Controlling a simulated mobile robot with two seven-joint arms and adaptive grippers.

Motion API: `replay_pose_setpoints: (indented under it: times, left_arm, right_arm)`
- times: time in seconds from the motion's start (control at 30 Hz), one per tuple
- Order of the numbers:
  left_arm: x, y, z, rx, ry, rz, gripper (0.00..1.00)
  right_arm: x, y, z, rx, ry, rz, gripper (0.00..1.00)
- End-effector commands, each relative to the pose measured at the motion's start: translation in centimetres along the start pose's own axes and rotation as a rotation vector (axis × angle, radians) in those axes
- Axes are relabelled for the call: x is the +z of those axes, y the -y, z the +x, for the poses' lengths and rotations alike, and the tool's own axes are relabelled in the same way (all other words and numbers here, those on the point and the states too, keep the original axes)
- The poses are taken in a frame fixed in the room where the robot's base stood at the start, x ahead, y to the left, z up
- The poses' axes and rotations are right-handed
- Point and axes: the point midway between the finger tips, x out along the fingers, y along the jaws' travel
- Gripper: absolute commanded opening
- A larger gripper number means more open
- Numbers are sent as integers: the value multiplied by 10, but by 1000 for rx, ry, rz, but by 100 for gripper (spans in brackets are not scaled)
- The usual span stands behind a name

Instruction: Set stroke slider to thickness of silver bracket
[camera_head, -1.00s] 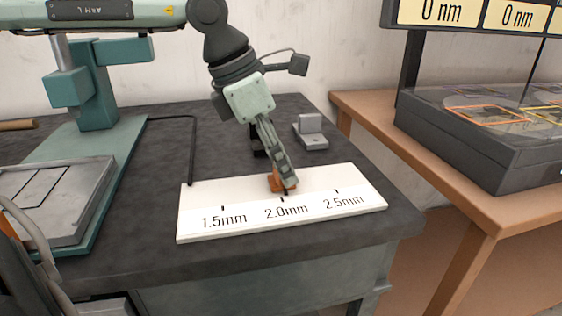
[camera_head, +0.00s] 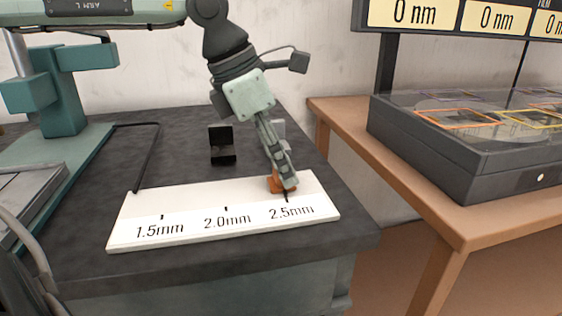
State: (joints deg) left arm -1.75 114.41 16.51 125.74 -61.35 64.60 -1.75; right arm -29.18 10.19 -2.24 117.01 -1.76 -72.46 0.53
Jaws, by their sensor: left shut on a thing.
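The white stroke scale (camera_head: 130,227) lies on the dark bench top, marked 1.5mm, 2.0mm and 2.5mm. The orange stroke slider (camera_head: 275,185) is at the 2.5mm mark, partly hidden by my gripper. My left gripper (camera_head: 284,184) comes down from above and is shut on the slider.
A black bracket (camera_head: 222,148) stands on the bench behind the scale. A teal press-like stand (camera_head: 62,100) is at the left, with a thin black rod beside it. A wooden table (camera_head: 470,220) at the right carries a dark display case (camera_head: 460,155) under nm readouts.

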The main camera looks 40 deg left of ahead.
Motion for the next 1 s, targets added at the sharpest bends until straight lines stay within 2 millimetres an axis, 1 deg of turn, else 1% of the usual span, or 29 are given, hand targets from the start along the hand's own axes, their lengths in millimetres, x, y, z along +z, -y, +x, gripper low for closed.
replay_pose_setpoints:
  times: [0.03,0.2,0.47,0.57,0.67,1.0]
  left_arm:
    - [3,0,0,-1,12,0,36]
    - [2,0,0,-1,9,0,55]
    - [2,0,0,-1,6,0,55]
    - [2,0,-6,1,8,0,55]
    - [3,-1,-19,3,11,-1,55]
    - [2,0,-90,2,12,-1,55]
  right_arm:
    - [0,0,0,0,0,0,40]
    - [0,0,0,0,1,0,40]
    - [-1,1,0,-1,-2,0,40]
    - [-1,1,0,-2,-3,-1,40]
    - [-1,1,0,-2,-3,-1,40]
    - [0,0,0,-1,-2,0,40]
